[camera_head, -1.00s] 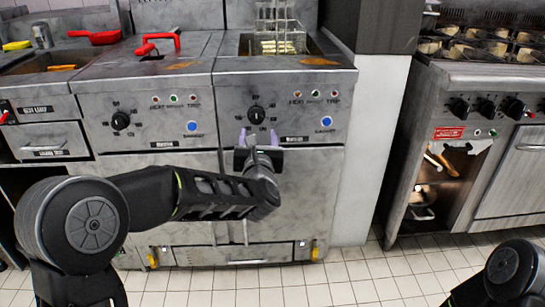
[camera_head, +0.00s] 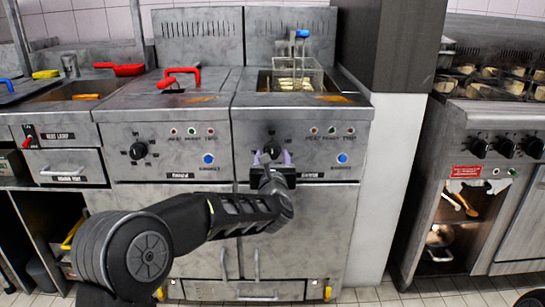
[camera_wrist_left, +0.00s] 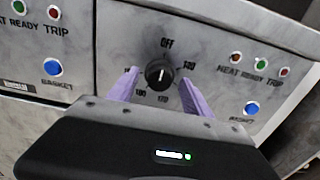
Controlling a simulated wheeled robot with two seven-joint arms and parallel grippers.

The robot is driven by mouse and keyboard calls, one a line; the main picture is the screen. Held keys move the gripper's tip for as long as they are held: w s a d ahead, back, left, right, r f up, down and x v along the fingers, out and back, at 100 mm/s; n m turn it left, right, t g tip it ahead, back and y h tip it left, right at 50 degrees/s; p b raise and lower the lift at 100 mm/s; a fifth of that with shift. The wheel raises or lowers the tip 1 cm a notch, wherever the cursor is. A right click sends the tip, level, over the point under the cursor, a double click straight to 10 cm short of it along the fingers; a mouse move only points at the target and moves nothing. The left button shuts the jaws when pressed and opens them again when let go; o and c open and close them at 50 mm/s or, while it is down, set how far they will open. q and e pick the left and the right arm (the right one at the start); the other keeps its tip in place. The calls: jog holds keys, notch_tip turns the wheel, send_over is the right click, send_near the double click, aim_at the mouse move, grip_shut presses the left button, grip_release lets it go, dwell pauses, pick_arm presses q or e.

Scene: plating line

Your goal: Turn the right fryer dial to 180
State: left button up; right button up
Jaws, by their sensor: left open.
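The right fryer dial (camera_head: 272,150) is a round black knob on the right fryer's grey front panel (camera_head: 338,143). In the left wrist view the dial (camera_wrist_left: 159,74) has OFF above it and numbers around it. A small white mark shows on its face, but I cannot tell exactly where it points. My left gripper (camera_head: 272,158) is open in front of the panel. Its purple fingers stand on either side of the dial in the left wrist view (camera_wrist_left: 158,88), with gaps visible. Contact is not visible. My right gripper is out of view.
The left fryer's dial (camera_head: 138,151) sits on the adjoining panel. Blue buttons (camera_head: 342,158) and small lamps lie right of each dial. A fry basket (camera_head: 292,78) stands in the right fryer. A stove (camera_head: 490,117) stands right, beyond a white wall end.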

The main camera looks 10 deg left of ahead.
pick_arm(q)
jog(key=shift+w+a, duration=0.1)
jog(key=shift+w, duration=0.45)
jog(key=shift+c, duration=0.2)
grip_shut()
